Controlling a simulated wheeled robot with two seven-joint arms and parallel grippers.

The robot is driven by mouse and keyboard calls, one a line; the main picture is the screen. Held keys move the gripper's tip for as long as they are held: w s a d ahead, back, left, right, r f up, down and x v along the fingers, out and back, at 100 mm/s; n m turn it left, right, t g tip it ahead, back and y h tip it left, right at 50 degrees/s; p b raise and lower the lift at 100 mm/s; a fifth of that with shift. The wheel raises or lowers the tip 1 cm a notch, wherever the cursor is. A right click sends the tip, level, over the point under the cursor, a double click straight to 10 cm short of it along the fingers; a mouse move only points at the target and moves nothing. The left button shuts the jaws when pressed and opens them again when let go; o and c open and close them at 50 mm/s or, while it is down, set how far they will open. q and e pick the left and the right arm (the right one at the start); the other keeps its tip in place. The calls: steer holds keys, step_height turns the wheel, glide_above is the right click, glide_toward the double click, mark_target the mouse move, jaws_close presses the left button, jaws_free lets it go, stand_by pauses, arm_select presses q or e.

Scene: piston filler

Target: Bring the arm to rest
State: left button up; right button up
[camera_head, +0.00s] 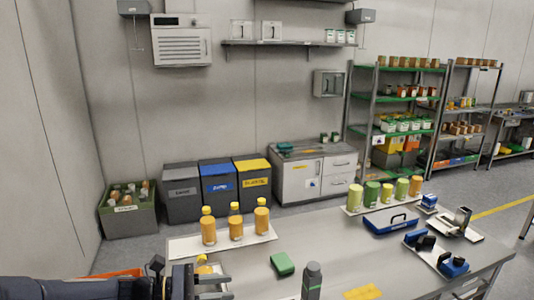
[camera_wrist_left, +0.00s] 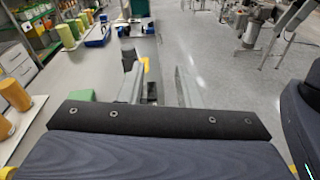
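My left arm comes in from the lower left in the head view, and my left gripper (camera_head: 222,284) is at the near left end of the table (camera_head: 338,237). In the left wrist view the two fingers of the left gripper (camera_wrist_left: 158,90) stand apart with nothing held between them. My right gripper does not show in either view.
Several orange bottles (camera_head: 236,229) stand on a white tray at the table's back left. A green block (camera_head: 282,264) and an upright grey-green object (camera_head: 312,279) are right of the gripper. Green and yellow containers (camera_head: 388,193) and blue tools (camera_head: 391,223) occupy the right side.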

arm_select(q)
steer(key=s+a+f+m+y+b, duration=0.3)
steer(key=s+m, duration=0.3)
steer(key=s, duration=0.2)
steer(key=s+a+f+m+t+y+b, duration=0.1)
steer(key=s+a+f+m+y+b, duration=0.2)
steer(key=s, duration=0.5)
steer(key=s+a+f+m+y+b, duration=0.3)
steer(key=s+m+y, duration=0.3)
steer(key=s+m, duration=0.2)
steer(key=shift+s+a+f+m+t+y, duration=0.3)
steer(key=shift+s+a+f+m+t, duration=0.15)
steer(key=shift+f, duration=0.3)
stand_by(4.8)
